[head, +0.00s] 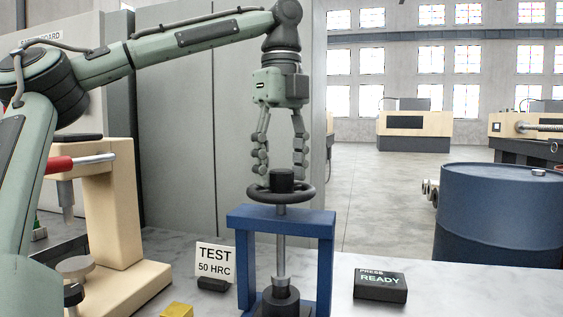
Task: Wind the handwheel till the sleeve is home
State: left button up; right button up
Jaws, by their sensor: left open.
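The black handwheel (265,193) sits level on top of a blue press frame (243,222), with a black hub (284,180) at its middle. A grey screw shaft (281,238) runs down from it through the crossbar. A grey sleeve (281,287) shows low on the shaft, just above a black base (280,301); I cannot tell whether it is fully seated. My left gripper (281,173) points straight down over the handwheel, its open fingers on either side above the hub. Whether the fingers touch the wheel is unclear. My right gripper is not in view.
A display block reading "PRESS READY" (381,286) lies right of the press. A "TEST 50 HRC" card (215,262) stands left, with a yellow block (177,311) in front. A cream bench machine (115,215) stands further left. A blue barrel (498,220) stands at right.

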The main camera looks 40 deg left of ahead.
aim_at(281, 170)
pick_arm(q)
notch_tip(281, 170, up, 12)
dwell(0.5)
jog(key=shift+f, duration=0.1)
dwell(0.9)
